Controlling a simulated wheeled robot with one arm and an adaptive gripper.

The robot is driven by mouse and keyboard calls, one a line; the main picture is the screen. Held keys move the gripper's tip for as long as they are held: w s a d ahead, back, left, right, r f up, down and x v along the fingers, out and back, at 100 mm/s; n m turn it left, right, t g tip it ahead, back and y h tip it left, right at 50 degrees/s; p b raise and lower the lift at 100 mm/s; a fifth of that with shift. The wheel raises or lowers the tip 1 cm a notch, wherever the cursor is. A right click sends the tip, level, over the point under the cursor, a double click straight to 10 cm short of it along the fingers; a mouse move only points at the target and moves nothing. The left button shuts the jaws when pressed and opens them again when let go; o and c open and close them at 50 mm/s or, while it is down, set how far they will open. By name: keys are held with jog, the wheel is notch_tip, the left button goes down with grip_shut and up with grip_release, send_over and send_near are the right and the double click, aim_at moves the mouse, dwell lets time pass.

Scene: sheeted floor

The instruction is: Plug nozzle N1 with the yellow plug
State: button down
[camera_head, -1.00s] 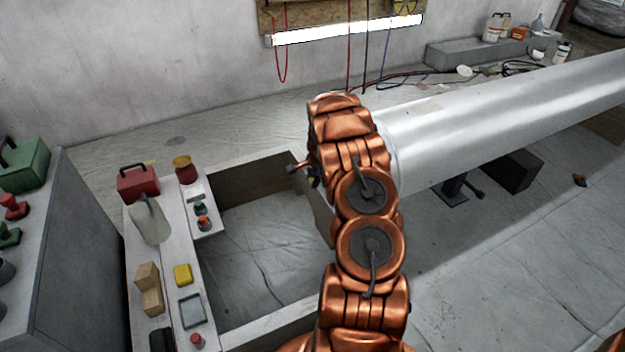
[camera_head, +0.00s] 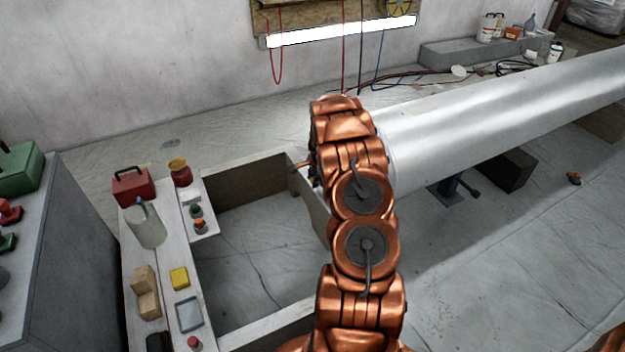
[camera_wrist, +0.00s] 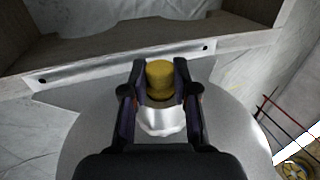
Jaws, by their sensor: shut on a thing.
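My gripper (camera_wrist: 160,82) is shut on the yellow plug (camera_wrist: 160,72) in the wrist view. The plug's rounded yellow top shows between the dark fingers. A pale, shiny, rounded piece (camera_wrist: 163,122) lies just below the plug, between the finger links; I cannot tell what it is. Behind the gripper is a grey round surface, which looks like the end of the big silver cylinder (camera_head: 480,125). In the head view my copper arm hides the gripper, the plug and most of the cylinder's end. I cannot identify nozzle N1 or tell whether the plug touches it.
A pale open frame (camera_head: 250,160) stands left of my arm. Its left shelf carries a red box (camera_head: 133,187), a grey jug (camera_head: 147,226), wooden blocks (camera_head: 146,292) and a yellow block (camera_head: 180,278). A grey cabinet (camera_head: 70,250) is at far left.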

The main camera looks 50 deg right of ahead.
jog(key=c, duration=0.8)
grip_release()
jog(key=shift+r, duration=0.15)
jog(key=v, duration=1.1)
jog(key=shift+s+r, duration=0.2)
jog(key=shift+r, duration=0.1)
